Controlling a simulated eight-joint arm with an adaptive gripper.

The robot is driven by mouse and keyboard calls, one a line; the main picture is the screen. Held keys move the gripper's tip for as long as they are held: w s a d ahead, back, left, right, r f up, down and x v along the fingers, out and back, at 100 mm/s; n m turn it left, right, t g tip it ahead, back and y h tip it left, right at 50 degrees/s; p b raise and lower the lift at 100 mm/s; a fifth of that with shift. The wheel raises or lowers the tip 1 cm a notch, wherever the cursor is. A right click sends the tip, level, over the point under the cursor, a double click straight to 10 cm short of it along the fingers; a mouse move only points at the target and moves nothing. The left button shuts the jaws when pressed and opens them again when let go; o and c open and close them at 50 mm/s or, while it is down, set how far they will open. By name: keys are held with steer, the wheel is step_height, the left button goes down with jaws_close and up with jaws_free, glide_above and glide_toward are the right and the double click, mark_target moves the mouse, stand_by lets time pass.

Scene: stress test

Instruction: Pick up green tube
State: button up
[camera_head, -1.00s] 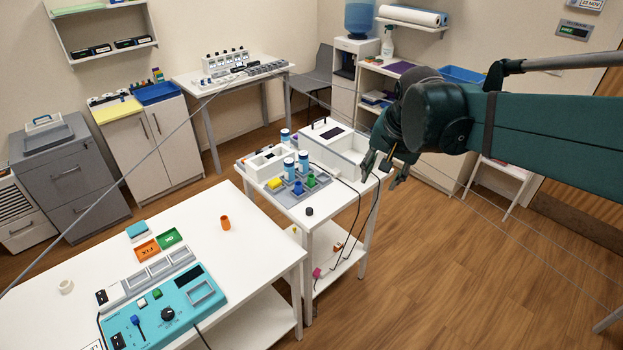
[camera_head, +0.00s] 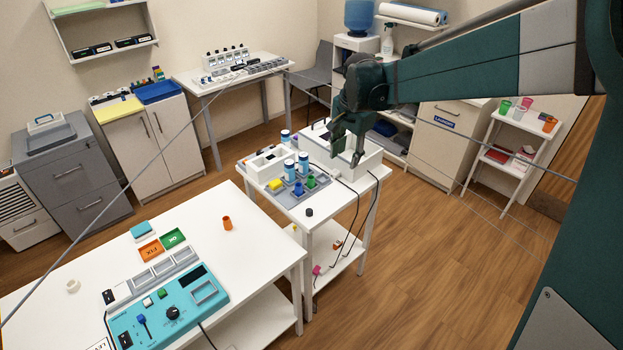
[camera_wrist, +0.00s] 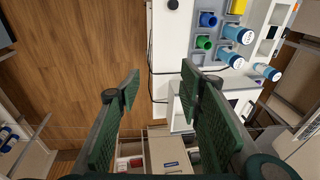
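A green tube (camera_head: 311,181) stands in a grey tray (camera_head: 291,201) on the small white table; a blue tube (camera_head: 298,189) is beside it in the same tray.
Tall blue-and-white containers (camera_head: 303,163) and a yellow block (camera_head: 275,184) stand close to the green tube. A white box (camera_head: 358,164) and black cables are to its right. A bigger white table (camera_head: 215,203) with a teal panel is in front left. Coloured cups (camera_head: 505,106) stand on a shelf at the right.

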steer(key=w+a+f+m+g+p, duration=0.1)
steer(key=w+a+f+m+p, duration=0.1)
steer(key=w+a+f, duration=0.5)
steer(key=m+g+p, duration=0.1)
steer(key=m+p, duration=0.1)
steer(key=m, duration=0.1)
glide_toward(311, 183)
steer(key=w+f, duration=0.1)
steer(key=w, duration=0.1)
steer(key=shift+f, duration=0.2)
steer(key=shift+a+f, duration=0.1)
steer(key=shift+f, duration=1.2)
steer(key=shift+s+a+f, duration=0.1)
steer(key=shift+f, duration=2.5)
